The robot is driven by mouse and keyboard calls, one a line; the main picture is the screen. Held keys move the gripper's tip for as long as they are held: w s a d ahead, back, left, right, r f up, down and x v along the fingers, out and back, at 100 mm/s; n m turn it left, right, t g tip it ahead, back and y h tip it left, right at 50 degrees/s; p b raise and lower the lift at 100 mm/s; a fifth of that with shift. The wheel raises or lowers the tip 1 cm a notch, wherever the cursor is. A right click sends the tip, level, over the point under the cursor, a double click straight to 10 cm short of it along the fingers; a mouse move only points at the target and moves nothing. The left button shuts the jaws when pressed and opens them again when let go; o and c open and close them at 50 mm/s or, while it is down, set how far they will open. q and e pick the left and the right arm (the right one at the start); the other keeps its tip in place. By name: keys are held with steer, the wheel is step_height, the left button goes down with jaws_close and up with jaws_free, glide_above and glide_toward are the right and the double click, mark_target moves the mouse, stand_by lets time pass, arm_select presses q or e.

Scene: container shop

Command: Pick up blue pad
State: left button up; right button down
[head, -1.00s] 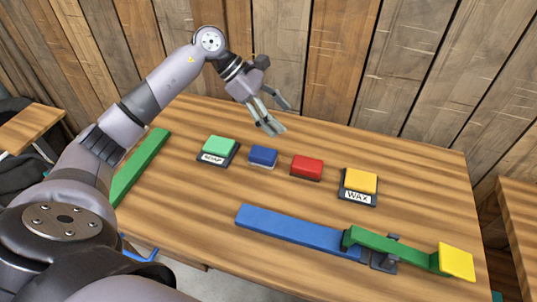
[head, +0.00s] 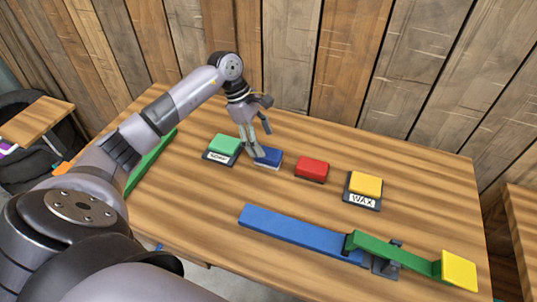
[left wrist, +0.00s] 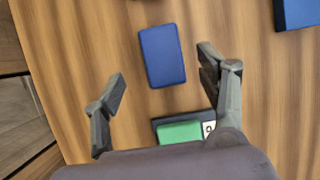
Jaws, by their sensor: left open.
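The blue pad (head: 268,157) lies on the wooden table between the green pad and the red pad. It also shows in the left wrist view (left wrist: 162,55), whole and lying flat. In the head view a finger hides the left end of the pad. My right gripper is not in view.
A green pad (head: 225,144) on a dark labelled base sits close at left. A red pad (head: 312,168) and a yellow pad on a WAX base (head: 363,187) lie to the right. A long blue bar (head: 300,235) joins a green arm (head: 395,255) in front. A plank wall stands behind.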

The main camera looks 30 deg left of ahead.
mark_target(268, 152)
arm_select(q)
steer(key=shift+d+f, duration=0.3)
steer(key=shift+f, duration=0.15)
steer(key=p+x, duration=0.1)
steer(key=x, duration=0.2)
steer(key=shift+s+d+f+p, duration=0.15)
steer(key=shift+d+f+p, duration=0.1)
steer(key=shift+f+p, duration=0.1)
steer(key=shift+d+f, duration=0.1)
steer(key=shift+f, duration=0.25)
steer(key=c, duration=1.3)
steer(key=shift+o, duration=0.2)
steer(key=shift+r, duration=0.1)
step_height(268, 152, up, 20)
steer(key=b, duration=0.2)
